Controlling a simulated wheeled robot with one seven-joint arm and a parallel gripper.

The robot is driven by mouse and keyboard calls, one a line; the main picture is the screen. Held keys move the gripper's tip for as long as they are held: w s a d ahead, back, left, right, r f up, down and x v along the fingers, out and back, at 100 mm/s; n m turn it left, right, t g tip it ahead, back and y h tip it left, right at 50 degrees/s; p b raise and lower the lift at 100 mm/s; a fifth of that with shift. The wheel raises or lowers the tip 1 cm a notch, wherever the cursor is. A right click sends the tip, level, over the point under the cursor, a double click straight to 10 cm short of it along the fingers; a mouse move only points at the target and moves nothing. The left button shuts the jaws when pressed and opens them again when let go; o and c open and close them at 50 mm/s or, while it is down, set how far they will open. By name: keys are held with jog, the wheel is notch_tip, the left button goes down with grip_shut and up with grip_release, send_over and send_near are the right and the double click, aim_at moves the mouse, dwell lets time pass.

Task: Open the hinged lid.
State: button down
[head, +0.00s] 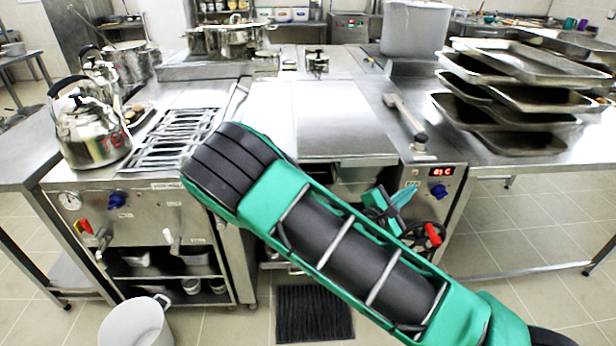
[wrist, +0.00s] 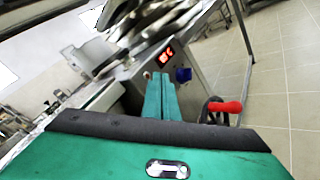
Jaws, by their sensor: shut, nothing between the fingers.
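The flat steel lid (head: 345,120) lies level and closed on the middle cooking unit in the head view. My gripper (head: 405,194) is in front of this unit, below the lid's front right corner and apart from the lid. Its teal fingers are shut with nothing between them. In the wrist view the closed fingers (wrist: 158,88) point toward the unit's control panel with the red display (wrist: 165,55). My arm hides part of the unit's front in the head view.
A black wheel with a red handle (head: 432,235) is close to my gripper. A grey lever (head: 405,112) stands right of the lid. Stacked trays (head: 525,100) are on the right table. Kettles (head: 88,130) stand at left. A white pot (head: 138,322) is on the floor.

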jog(key=w+a+f+n+t+y, duration=0.2)
jog(key=a+n+t+y, duration=0.45)
jog(key=a, duration=0.75)
jog(key=w+a+f+n+t+y, duration=0.1)
jog(key=a+n+t+y, duration=0.45)
jog(key=a+n, duration=0.7)
jog(key=shift+g+y, duration=0.8)
jog(key=shift+g, duration=0.1)
jog(key=x, duration=0.9)
jog(key=shift+w+a, duration=0.2)
jog(key=shift+a, duration=0.15)
